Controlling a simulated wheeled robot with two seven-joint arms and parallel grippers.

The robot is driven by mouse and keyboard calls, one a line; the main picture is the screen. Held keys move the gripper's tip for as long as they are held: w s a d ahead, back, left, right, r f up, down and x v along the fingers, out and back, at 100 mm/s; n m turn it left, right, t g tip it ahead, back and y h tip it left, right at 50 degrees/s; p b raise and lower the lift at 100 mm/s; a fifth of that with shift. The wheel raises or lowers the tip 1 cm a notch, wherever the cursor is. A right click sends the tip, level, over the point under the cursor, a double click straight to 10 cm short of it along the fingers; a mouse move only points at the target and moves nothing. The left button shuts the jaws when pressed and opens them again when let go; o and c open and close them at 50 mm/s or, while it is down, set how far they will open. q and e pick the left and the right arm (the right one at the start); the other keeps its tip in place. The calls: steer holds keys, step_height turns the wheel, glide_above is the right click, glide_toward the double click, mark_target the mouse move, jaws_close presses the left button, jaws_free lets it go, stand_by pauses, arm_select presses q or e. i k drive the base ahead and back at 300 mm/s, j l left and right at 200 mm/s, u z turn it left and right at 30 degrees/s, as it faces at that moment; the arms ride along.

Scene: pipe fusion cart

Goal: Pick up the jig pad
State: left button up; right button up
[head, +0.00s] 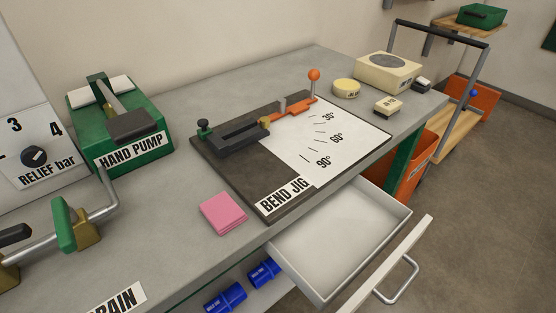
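A flat pink square pad (222,213), possibly the jig pad, lies on the grey workbench near its front edge. It sits just left of the dark board of the bend jig (236,172) and is apart from it. Nothing covers it. The bend jig carries a white angle chart (310,143), a dark clamp and an orange lever with a round knob. Neither of my grippers is in view.
An open, empty drawer (340,238) juts out below the bench front. Blue cylinders (225,297) lie under the bench. The green hand pump (119,128) and a valve pipe (72,225) stand left. A yellow tin (346,88) and cream boxes (389,72) stand at back right.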

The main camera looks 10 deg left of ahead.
mark_target(387, 109)
steer(key=i+l+u, duration=0.15)
steer(key=l+u, duration=0.15)
steer(key=i+l+u, duration=0.1)
steer(key=l+u, duration=0.2)
steer(key=l, duration=0.25)
steer(key=i+l+u, duration=0.1)
steer(key=l+u, duration=0.15)
steer(key=l, duration=0.2)
